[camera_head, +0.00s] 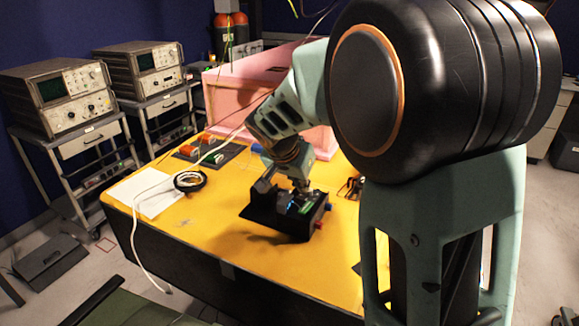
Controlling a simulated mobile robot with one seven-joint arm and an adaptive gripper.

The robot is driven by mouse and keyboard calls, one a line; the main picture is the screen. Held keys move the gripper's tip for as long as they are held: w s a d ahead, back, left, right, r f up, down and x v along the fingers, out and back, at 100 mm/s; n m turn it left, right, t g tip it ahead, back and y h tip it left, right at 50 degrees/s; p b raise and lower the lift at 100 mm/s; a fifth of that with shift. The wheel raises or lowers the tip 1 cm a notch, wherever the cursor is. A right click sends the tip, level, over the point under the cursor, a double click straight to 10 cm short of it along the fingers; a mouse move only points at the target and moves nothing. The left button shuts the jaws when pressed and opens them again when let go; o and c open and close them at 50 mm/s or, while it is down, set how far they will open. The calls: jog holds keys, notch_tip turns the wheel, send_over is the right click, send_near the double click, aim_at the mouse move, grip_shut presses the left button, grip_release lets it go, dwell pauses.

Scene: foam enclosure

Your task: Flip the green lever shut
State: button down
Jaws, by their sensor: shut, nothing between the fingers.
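A black device box (277,223) sits on the yellow table, near its middle. A small green part (305,209) shows on its top, beside a small blue part; I cannot tell for sure that it is the lever, or its position. Red knobs show at the right side of the box. My gripper (299,190) is at the end of my arm, directly over the box's top, close to the green part. The gripper's fingers are small and dark here. They are shut with nothing held. Whether they touch the green part cannot be told.
A pink foam enclosure (240,95) stands at the table's back. A black board with orange and green parts (210,152), a tape roll (189,181), white paper (143,192) and a white cable lie on the left. The yellow table (225,262) is clear in front of the box.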

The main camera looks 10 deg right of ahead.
aim_at(306, 208)
jog(key=x, duration=0.3)
jog(key=shift+w+d+f, duration=0.1)
jog(key=shift+f, duration=0.1)
jog(key=shift+s+f, duration=0.15)
jog(key=shift+f, duration=0.45)
jog(key=shift+s+f, duration=0.15)
jog(key=shift+f, duration=0.45)
jog(key=shift+s+a+f, duration=0.1)
jog(key=shift+a+f, duration=0.2)
jog(key=shift+f, duration=0.3)
